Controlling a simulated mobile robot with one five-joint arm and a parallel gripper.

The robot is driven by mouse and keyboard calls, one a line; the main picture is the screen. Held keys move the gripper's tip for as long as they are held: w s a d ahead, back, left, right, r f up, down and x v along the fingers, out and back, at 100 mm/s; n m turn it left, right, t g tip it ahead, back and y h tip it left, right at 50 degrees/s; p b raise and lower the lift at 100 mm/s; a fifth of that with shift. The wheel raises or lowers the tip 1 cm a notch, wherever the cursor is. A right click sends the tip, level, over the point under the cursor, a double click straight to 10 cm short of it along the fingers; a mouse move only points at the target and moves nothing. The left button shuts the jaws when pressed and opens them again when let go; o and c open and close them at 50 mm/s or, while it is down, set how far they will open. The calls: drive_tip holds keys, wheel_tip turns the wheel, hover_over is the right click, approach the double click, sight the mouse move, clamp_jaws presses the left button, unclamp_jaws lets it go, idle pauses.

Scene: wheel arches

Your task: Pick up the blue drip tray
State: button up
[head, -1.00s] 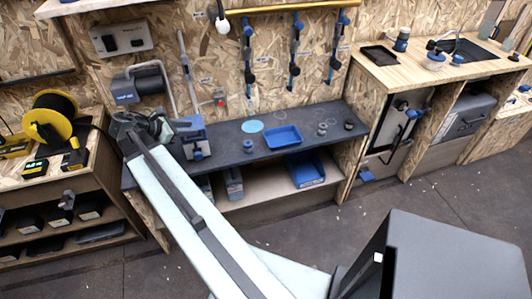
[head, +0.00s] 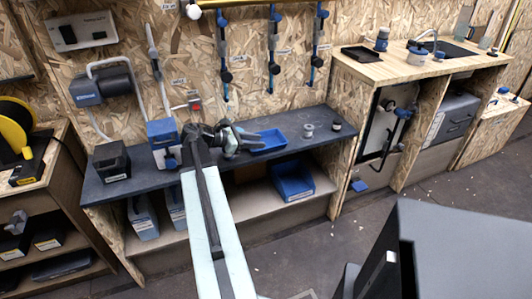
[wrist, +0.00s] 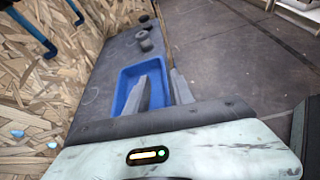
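The blue drip tray (head: 271,142) is a shallow rectangular tray lying flat on the dark grey counter, under the hanging tools. In the wrist view the tray (wrist: 128,80) is ahead of my gripper (wrist: 163,74), its right part covered by the fingers. The two grey fingers are apart with nothing between them that I can see held. One finger lies over the tray's inside, the other near its right edge. In the head view my gripper (head: 256,138) is at the tray's left end. I cannot tell whether they touch.
Two small grey round parts, one of them a ring (head: 308,131), stand right of the tray. A blue bin (head: 293,181) sits on the lower shelf. A blue-and-grey device (head: 163,140) and a black box (head: 112,161) stand to the left. Tools hang on the wall behind.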

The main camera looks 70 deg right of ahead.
sight(273, 147)
wheel_tip(273, 147, down, 3)
drive_tip(key=shift+f+b, duration=0.1)
drive_tip(key=shift+b, duration=0.7)
drive_tip(key=shift+s+d+f, duration=0.1)
drive_tip(key=shift+s+d, duration=0.65)
drive_tip(key=shift+s, duration=0.1)
drive_tip(key=b+x, duration=0.2)
drive_tip(key=x, duration=0.3)
clamp_jaws()
